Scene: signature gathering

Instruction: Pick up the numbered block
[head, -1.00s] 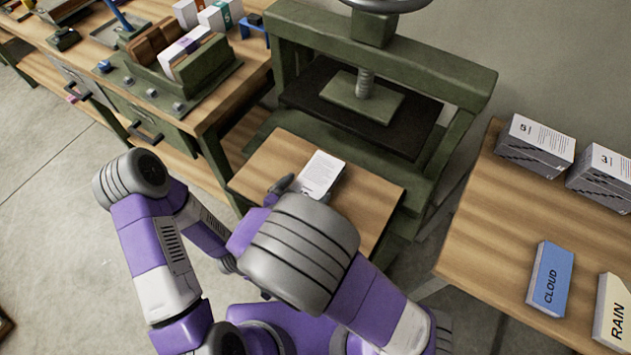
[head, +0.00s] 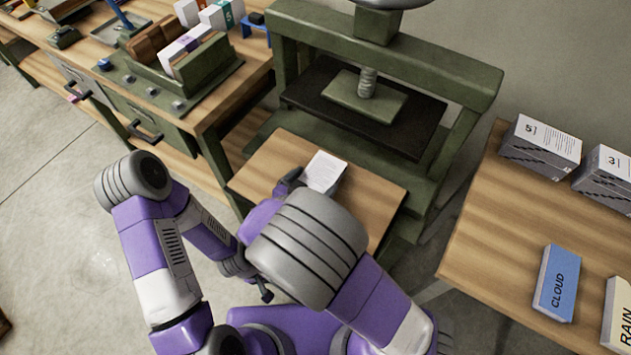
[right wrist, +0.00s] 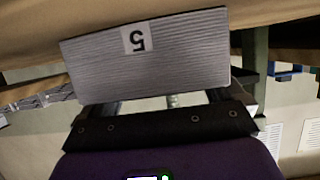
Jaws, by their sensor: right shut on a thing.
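The numbered block is a grey, ridged-edge block with a white label reading 5, and it fills the upper middle of the right wrist view (right wrist: 145,55). In the head view its white printed top (head: 325,172) shows above the small wooden table (head: 365,205). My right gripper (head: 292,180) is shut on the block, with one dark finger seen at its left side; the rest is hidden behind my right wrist. Whether the block touches the table is hard to tell. My left gripper (head: 262,288) is low in the middle, partly hidden by my right arm, away from the block.
A green screw press (head: 372,95) stands just behind the small table. At right, a wooden table (head: 490,230) bears grey blocks (head: 540,147), a blue CLOUD block (head: 557,283) and a RAIN block (head: 618,315). A workbench (head: 225,105) with a green rack stands at left.

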